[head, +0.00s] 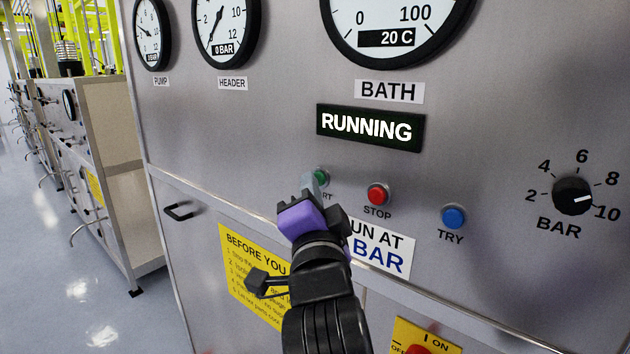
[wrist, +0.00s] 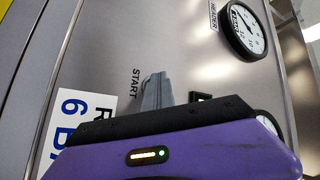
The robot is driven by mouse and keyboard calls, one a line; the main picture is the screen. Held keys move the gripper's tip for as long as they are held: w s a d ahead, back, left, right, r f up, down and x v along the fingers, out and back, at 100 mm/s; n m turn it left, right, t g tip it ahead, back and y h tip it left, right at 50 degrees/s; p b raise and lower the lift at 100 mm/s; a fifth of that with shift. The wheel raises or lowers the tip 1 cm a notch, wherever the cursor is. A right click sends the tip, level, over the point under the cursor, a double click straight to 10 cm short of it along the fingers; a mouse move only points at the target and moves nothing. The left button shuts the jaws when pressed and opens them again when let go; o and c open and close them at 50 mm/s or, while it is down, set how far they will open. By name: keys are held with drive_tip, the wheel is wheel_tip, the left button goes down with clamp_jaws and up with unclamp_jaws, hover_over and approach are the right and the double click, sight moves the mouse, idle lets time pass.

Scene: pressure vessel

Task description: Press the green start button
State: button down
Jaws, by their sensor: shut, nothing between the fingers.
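The green start button (head: 321,177) shows in the head view just above and right of my gripper's fingertips, partly covered by them. Its label is partly hidden, with "RT" readable. My gripper (head: 309,184) is shut and empty, its tip at the button; I cannot tell whether it touches. In the wrist view my shut grey fingers (wrist: 157,91) point at the panel beside the word START, and the button itself is hidden behind them. A lit display (head: 370,128) above the buttons reads RUNNING.
A red STOP button (head: 378,194) and a blue TRY button (head: 454,216) sit to the right. A BAR knob (head: 573,196) is further right, pointing near 10. Dials line the panel's top. A door handle (head: 179,211) sticks out at lower left. Open floor (head: 70,280) lies left.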

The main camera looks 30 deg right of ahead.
drive_tip(key=shift+s+a+b, duration=0.2)
drive_tip(key=shift+a+b, duration=0.05)
drive_tip(key=shift+b, duration=0.05)
drive_tip(key=s+a+b, duration=0.2)
drive_tip(key=a+b, duration=0.1)
drive_tip(key=a, duration=0.2)
drive_tip(key=shift+s+a, duration=0.15)
drive_tip(key=shift+a, duration=0.15)
idle(0.9)
